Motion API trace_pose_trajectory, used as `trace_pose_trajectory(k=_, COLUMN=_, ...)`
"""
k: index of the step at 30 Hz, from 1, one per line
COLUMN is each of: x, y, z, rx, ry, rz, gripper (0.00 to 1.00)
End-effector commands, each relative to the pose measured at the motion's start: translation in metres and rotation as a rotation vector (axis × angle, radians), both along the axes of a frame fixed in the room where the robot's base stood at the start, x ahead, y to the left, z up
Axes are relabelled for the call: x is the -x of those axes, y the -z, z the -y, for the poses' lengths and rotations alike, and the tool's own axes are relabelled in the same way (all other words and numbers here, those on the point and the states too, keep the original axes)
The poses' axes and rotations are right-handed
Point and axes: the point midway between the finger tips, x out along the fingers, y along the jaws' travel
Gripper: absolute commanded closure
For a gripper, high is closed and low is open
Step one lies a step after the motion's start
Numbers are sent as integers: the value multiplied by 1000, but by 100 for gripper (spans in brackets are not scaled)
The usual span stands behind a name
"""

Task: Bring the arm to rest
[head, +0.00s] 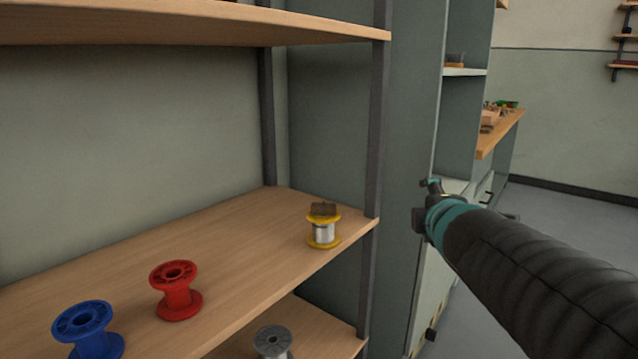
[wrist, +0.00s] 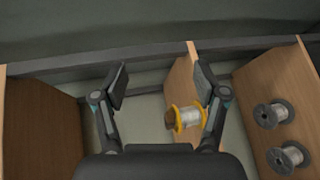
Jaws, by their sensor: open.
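My arm reaches in from the right of the head view, in a black sleeve with a teal band. In the wrist view my gripper (wrist: 160,90) is open, its two fingers wide apart with nothing between the tips. In the head view the arm's end is to the right of the shelf post, clear of the shelf; the fingers are hard to make out there. A yellow spool (head: 323,230) with silvery winding and a brown block on top stands near the right end of the shelf. The yellow spool also shows in the wrist view (wrist: 186,118), beside the right finger.
A red spool (head: 176,290) and a blue spool (head: 86,329) stand on the wooden shelf (head: 230,240). A grey spool (head: 272,342) stands on the lower shelf. A dark post (head: 376,120) bounds the shelf. Behind the arm are a grey cabinet (head: 465,110) and open floor.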

Motion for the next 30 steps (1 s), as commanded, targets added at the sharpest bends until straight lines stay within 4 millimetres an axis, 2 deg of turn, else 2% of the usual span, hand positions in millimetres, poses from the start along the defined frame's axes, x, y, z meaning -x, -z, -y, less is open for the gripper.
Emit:
trace_pose_trajectory(k=1, x=22, y=14, z=8, rx=-146, ry=97, rz=-39, gripper=28)
trace_pose_trajectory(k=3, x=52, y=41, z=17, rx=-365, ry=239, rz=-107, gripper=28)
trace_pose_trajectory(k=6, x=100, y=84, z=17, rx=-668, ry=440, rz=-215, gripper=28)
trace_pose_trajectory(k=9, x=146, y=123, z=7, rx=-921, ry=620, rz=-326, gripper=28)
trace_pose_trajectory(k=12, x=185, y=153, z=-9, rx=-1110, ry=766, rz=-426, gripper=28)
trace_pose_trajectory(k=15, x=212, y=172, z=-23, rx=-1232, ry=870, rz=-505, gripper=28)
trace_pose_trajectory(k=17, x=223, y=178, z=-29, rx=-1278, ry=912, rz=-536, gripper=28)
trace_pose_trajectory(k=30, x=223, y=178, z=-29, rx=-1278, ry=912, rz=-536, gripper=28)
